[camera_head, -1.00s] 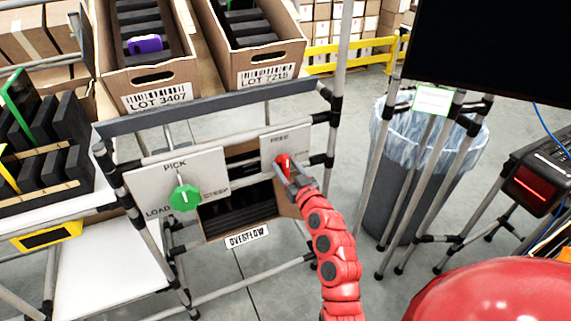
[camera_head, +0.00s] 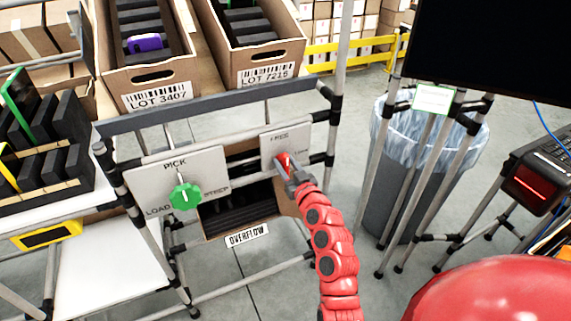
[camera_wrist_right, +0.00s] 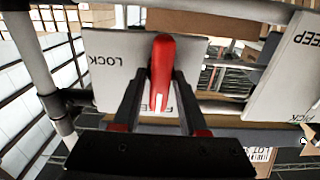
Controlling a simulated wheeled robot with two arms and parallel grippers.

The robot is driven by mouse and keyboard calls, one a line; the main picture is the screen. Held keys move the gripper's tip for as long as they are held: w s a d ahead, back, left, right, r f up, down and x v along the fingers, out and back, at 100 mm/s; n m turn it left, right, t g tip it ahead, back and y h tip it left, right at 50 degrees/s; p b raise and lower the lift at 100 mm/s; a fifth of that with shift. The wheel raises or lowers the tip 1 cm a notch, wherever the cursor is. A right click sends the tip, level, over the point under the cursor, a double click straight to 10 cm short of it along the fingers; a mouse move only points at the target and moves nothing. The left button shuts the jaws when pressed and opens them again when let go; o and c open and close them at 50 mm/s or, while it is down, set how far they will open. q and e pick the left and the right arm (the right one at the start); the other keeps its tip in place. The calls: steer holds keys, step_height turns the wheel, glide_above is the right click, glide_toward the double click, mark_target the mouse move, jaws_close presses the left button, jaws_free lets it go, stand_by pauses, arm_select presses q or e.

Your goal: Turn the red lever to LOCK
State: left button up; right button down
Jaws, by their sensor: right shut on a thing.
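The red lever (camera_head: 285,158) sits on a light panel (camera_head: 275,146) at the right of the rack, with FREE printed at the panel's top. In the right wrist view the lever (camera_wrist_right: 163,62) stands between my two fingers, its white-marked end toward the partly hidden FREE label. LOCK reads upside down on the panel (camera_wrist_right: 112,45) to the lever's left. My right gripper (camera_head: 288,169) is shut on the lever, with its fingers (camera_wrist_right: 160,88) along both sides. In the head view the gripper hides part of the lever and the LOCK label. My left gripper is not in view.
An overflow carton (camera_head: 220,224) hangs between the panels. Tilted cartons (camera_head: 150,95) stand above. A lined bin (camera_head: 400,190) is at the right, behind rack posts.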

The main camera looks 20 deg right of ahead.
steer(key=shift+f+m, duration=0.1)
steer(key=shift+m, duration=0.2)
steer(key=m, duration=0.3)
steer(key=shift+d+m+b, duration=0.2)
steer(key=shift+m+b, duration=0.15)
steer(key=shift+m, duration=0.05)
steer(key=m, duration=0.4)
steer(key=shift+d+m, duration=0.15)
steer(key=shift+m, duration=0.15)
steer(key=m, duration=0.3)
steer(key=shift+f+m, duration=0.15)
steer(key=shift+m, duration=0.15)
steer(key=m, duration=0.1)
steer(key=m+p, duration=0.1)
steer(key=m, duration=0.3)
steer(key=shift+f, duration=0.3)
steer(key=shift+m, duration=0.3)
steer(key=c, duration=0.7)
jaws_free()
